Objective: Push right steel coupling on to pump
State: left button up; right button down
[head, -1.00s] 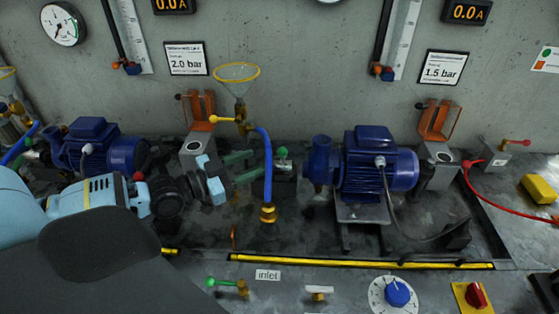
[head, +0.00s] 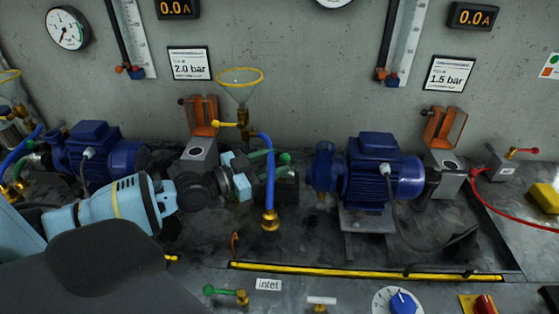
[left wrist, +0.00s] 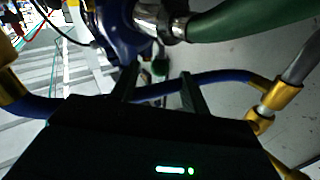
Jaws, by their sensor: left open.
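My left gripper (head: 276,166) reaches in from the left toward the right blue pump (head: 382,172). Its dark fingers are partly behind the upright blue hose and beside a green valve handle (head: 284,158). The left wrist view shows the fingers (left wrist: 160,90) apart, with a blue hose (left wrist: 225,78) crossing the view beyond them. A shiny steel coupling (left wrist: 178,24) shows at the top of that view, between a blue body and a green hose. In the head view the coupling is not clearly seen, and I cannot tell how far it is on. My right gripper is not in view.
A yellow-rimmed funnel (head: 239,77) stands above the blue hose, which hangs down to a brass fitting (head: 270,220). The left blue pump (head: 98,148) is behind my arm. A yellow strip (head: 370,272) runs along the bench front. An orange bracket (head: 442,128) stands behind the right pump.

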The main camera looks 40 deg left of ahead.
pick_arm(q)
jog(key=shift+x, duration=1.05)
jog(key=shift+c, duration=0.4)
grip_shut()
